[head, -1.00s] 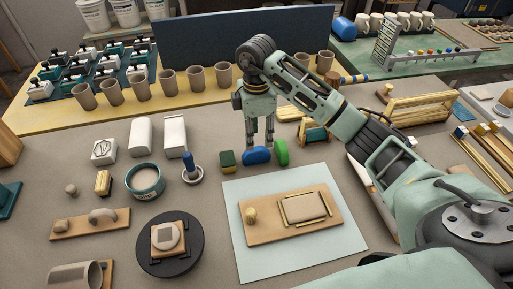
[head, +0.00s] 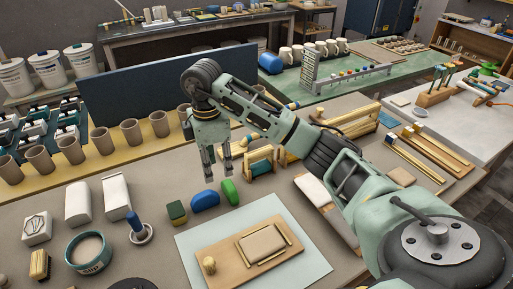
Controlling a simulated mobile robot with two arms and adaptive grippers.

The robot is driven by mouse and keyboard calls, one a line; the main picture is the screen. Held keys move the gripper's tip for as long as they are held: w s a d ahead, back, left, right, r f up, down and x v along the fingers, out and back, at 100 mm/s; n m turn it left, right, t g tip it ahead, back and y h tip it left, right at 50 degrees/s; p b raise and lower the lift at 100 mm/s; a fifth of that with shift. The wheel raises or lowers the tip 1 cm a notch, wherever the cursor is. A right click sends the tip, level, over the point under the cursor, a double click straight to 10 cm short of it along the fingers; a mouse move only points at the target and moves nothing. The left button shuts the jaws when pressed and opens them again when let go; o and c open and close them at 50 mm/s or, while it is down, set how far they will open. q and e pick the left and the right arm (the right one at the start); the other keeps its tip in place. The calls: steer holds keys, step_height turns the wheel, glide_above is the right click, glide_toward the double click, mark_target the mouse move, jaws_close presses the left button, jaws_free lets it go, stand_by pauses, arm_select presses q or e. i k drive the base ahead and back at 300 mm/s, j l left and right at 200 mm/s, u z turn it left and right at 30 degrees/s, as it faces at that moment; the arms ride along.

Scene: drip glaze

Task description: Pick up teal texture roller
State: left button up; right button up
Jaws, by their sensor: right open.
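A teal roller (head: 259,168) sits low in a small wooden frame on the table, just right of my right gripper in the head view. My right gripper (head: 218,176) points down with its two fingers apart and nothing between them. Its fingertips show just behind a blue rounded block (head: 205,201) and a green rounded block (head: 229,191), apart from the roller. The gripper's height above the table is hard to judge. My left gripper is out of view.
A pale mat (head: 190,247) with a wooden board (head: 213,279) lies in front. A row of clay cups (head: 100,140) and a dark blue panel (head: 130,92) stand behind. White blocks stand at left.

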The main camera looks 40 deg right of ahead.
mark_target(268, 152)
steer(key=z, duration=1.25)
